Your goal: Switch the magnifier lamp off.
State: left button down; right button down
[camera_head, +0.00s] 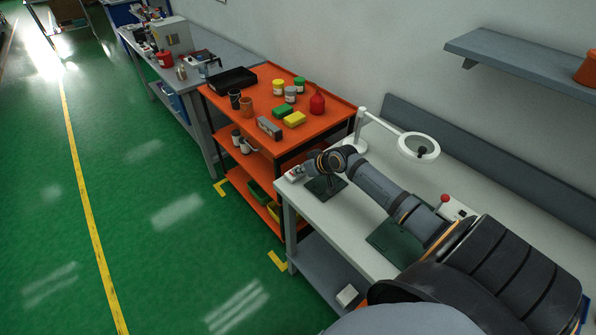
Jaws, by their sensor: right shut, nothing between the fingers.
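The magnifier lamp (418,146) has a white ring head on a white arm and post at the back of the light workbench (310,207). I cannot tell whether it is lit. My right arm reaches from the lower right across the bench, in front of the lamp. My right gripper (305,168) is shut and empty near the bench's left end, beside a small pale box (294,173) with a reddish spot. The gripper partly hides the space around this box; I cannot tell whether they touch. My left gripper is not in view.
A white box (458,210) with a red-knobbed lever stands at right. An orange cart (335,120) with pots and boxes adjoins the bench. A grey shelf (520,62) overhangs. The green floor at left is clear.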

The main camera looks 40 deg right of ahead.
jog(key=shift+r+p, duration=0.4)
jog(key=s+a+r+p, duration=0.1)
jog(key=s+r+p, duration=0.5)
jog(key=r, duration=0.4)
jog(key=shift+s, duration=0.65)
jog(key=shift+w, duration=0.1)
